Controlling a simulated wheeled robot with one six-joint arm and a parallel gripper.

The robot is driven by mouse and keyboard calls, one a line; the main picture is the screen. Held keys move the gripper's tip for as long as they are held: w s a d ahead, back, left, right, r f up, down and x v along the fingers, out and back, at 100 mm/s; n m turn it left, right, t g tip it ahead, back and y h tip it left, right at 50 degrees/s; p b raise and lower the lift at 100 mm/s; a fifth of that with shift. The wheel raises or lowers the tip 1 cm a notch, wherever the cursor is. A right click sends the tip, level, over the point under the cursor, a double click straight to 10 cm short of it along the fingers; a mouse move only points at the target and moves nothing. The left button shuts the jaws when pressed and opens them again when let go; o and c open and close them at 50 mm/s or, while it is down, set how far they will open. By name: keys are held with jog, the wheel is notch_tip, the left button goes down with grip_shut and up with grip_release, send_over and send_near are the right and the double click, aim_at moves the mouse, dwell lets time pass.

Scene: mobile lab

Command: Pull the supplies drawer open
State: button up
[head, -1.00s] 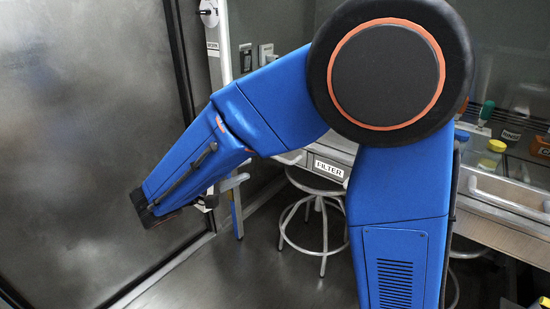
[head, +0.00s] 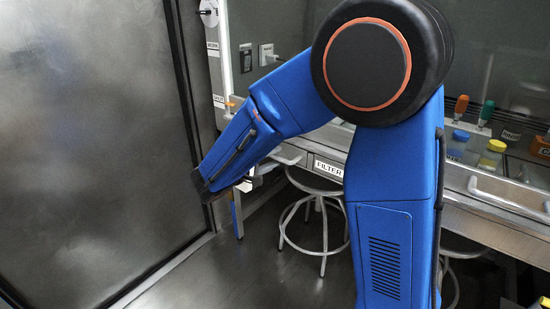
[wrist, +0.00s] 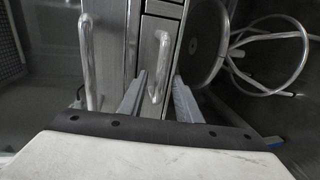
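In the wrist view, a metal drawer front (wrist: 150,42) carries an upright bar handle (wrist: 156,85). No supplies label is readable on it, and the front looks closed. My gripper (wrist: 160,80) is open, with one grey finger on each side of this handle. The fingertips reach the handle's lower part in the picture; I cannot tell whether either finger touches it. In the head view my blue forearm hides most of the gripper and the drawer front.
A second bar handle (wrist: 88,62) stands left of the gripper in the wrist view. In the head view, a drawer labelled FILTER (head: 328,168) is to the right, above a round stool (head: 318,215). A large grey panel (head: 90,130) fills the left side.

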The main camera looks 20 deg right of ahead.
jog(key=shift+w+d+f, duration=0.15)
jog(key=shift+w+d, duration=0.15)
jog(key=shift+d, duration=0.15)
jog(key=shift+c, duration=0.7)
grip_shut()
jog(key=f+v, duration=0.3)
jog(key=v, duration=1.3)
jog(key=shift+s+a+f, duration=0.15)
jog(key=shift+s+a, duration=0.05)
jog(key=shift+a, duration=0.05)
jog(key=shift+o, duration=0.7)
grip_release()
